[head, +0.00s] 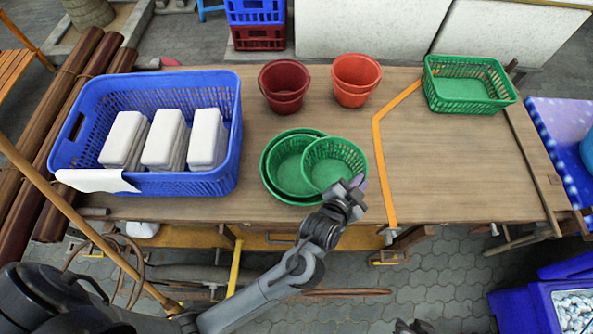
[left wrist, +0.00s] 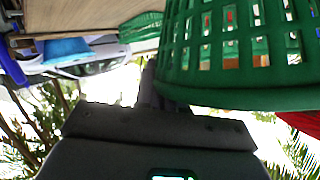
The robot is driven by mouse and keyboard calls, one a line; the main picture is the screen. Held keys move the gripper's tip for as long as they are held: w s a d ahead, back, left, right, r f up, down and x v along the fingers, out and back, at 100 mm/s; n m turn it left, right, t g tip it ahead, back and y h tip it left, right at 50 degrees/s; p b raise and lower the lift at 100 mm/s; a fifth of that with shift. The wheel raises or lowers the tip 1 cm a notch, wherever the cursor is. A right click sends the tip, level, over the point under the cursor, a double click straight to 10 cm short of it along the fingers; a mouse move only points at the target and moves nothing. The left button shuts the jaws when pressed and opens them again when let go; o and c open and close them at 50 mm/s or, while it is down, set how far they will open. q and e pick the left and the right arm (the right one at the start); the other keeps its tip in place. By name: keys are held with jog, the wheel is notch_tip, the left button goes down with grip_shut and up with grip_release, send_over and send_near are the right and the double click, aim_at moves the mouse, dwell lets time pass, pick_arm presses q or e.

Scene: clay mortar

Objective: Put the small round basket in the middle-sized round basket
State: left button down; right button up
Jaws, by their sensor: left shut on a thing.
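The small round green basket (head: 345,150) is tilted in the head view, over the right part of the other round green baskets. My left gripper (head: 354,186) is shut on its near right rim. In the left wrist view this basket (left wrist: 240,75) fills the upper right, beside my gripper (left wrist: 150,92). The middle-sized round basket (head: 287,160) appears to sit inside a larger round basket (head: 268,178). The held basket hides their right side, and I cannot tell whether it touches them. Only a dark tip, seemingly of my right arm, shows at the bottom edge.
A blue crate (head: 235,130) with several white blocks stands at left. Two reddish pots (head: 283,100) (head: 357,95) stand behind the round baskets. A green rectangular basket (head: 430,80) is at the back right. The wooden table (head: 460,170) is mostly clear at right, crossed by a yellow strip (head: 383,165).

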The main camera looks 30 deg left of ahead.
aim_at(323, 168)
pick_arm(q)
jog(key=shift+w+a+f, duration=0.1)
jog(key=shift+a+f, duration=0.1)
jog(key=a+f, duration=0.2)
jog(key=a, duration=0.1)
jog(key=w+a+f+b, duration=0.1)
jog(key=a+f, duration=0.1)
jog(key=a, duration=0.2)
jog(key=a+f+b, duration=0.1)
jog(key=a+f, duration=0.1)
jog(key=a, duration=0.1)
jog(key=shift+w+a+f, duration=0.25)
jog(key=shift+w+a, duration=0.1)
jog(key=shift+w, duration=0.05)
jog(key=shift+f+b, duration=0.55)
jog(key=shift+f, duration=1.45)
jog(key=shift+f, duration=0.15)
